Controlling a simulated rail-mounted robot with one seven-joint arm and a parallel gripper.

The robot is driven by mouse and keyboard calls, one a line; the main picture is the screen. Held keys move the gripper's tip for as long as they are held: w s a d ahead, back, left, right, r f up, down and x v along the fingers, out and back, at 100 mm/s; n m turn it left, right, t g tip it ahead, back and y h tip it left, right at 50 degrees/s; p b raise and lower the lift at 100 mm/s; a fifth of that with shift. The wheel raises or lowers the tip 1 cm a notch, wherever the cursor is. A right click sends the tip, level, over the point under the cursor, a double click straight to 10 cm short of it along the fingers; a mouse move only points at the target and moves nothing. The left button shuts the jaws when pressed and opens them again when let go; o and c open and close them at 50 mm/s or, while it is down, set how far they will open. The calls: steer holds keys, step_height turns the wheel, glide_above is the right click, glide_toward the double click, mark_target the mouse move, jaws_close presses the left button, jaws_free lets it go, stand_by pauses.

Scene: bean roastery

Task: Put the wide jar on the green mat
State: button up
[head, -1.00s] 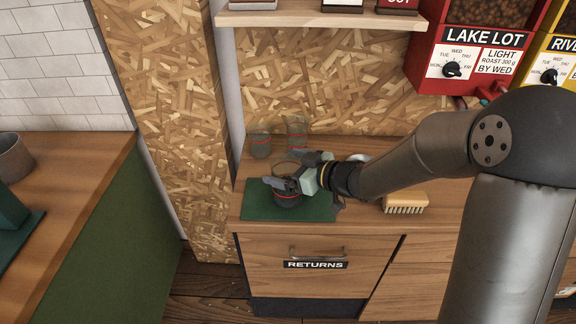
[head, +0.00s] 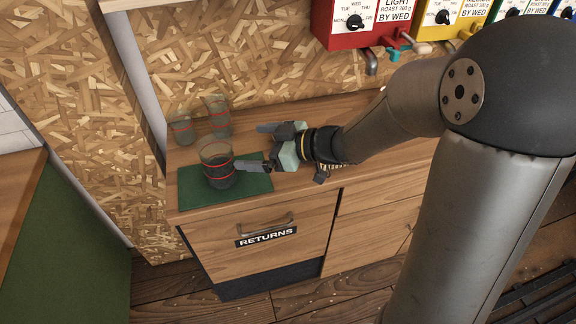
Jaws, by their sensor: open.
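A wide glass jar (head: 217,152) with red bands and dark contents stands upright on the green mat (head: 196,196), a little left of its middle. My gripper (head: 252,147) is to the right of the jar, its two fingers spread apart and pointing left. The near fingertip is close to the jar's right side; whether it touches cannot be told. Nothing shows between the fingers.
Two more glass jars, a left one (head: 182,127) and a taller one (head: 219,116), stand behind at the chipboard wall. A brush is mostly hidden behind my wrist. Coffee dispensers (head: 352,22) hang above at the right. A drawer marked RETURNS (head: 265,237) is below.

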steer(key=w+d+m+t+h, duration=0.5)
steer(key=d+h, duration=0.2)
steer(key=d, duration=0.2)
steer(key=s+d+f+m+h, duration=0.1)
steer(key=s+d+m+h, duration=0.5)
steer(key=d, duration=0.4)
steer(key=s+f+m+g, duration=0.2)
steer(key=s+g, duration=0.7)
steer(key=s, duration=1)
steer(key=shift+s+d+f+m+h, duration=0.15)
steer(key=shift+d+f+m+h, duration=0.25)
steer(key=shift+m, duration=0.1)
